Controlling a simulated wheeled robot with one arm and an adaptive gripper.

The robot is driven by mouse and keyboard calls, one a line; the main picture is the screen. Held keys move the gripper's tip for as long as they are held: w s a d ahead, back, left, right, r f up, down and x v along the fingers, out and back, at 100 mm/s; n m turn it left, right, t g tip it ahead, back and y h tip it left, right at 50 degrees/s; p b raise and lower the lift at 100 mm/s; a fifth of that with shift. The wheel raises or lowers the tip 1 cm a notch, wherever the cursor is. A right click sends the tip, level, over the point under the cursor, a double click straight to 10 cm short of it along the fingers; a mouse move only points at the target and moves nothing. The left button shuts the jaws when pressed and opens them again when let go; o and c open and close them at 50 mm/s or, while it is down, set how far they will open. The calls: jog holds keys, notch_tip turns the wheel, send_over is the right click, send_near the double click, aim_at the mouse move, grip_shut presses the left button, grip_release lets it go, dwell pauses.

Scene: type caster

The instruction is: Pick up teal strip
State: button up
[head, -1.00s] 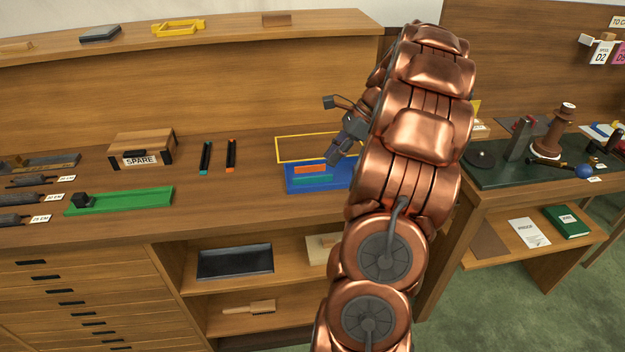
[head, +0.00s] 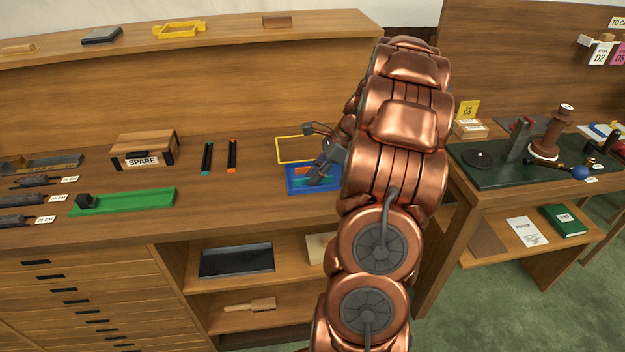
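A blue tray (head: 291,190) lies on the bench in the head view. A teal strip (head: 300,184) lies in it, in front of an orange strip (head: 301,172). My gripper (head: 317,179) points down over the tray, its dark fingers covering the right part of both strips. I cannot tell whether it touches the teal strip or how far its fingers are apart. Farther left stand two dark slim pieces, one with a teal end (head: 207,158) and one with an orange end (head: 232,156).
A yellow frame outline (head: 290,149) lies behind the tray. A green tray (head: 130,201) and a wooden SPARE box (head: 144,148) are to the left. A second bench with a dark green mat (head: 505,178) is at the right. Bare bench lies left of the blue tray.

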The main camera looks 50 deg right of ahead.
grip_shut()
jog(key=shift+r, duration=0.15)
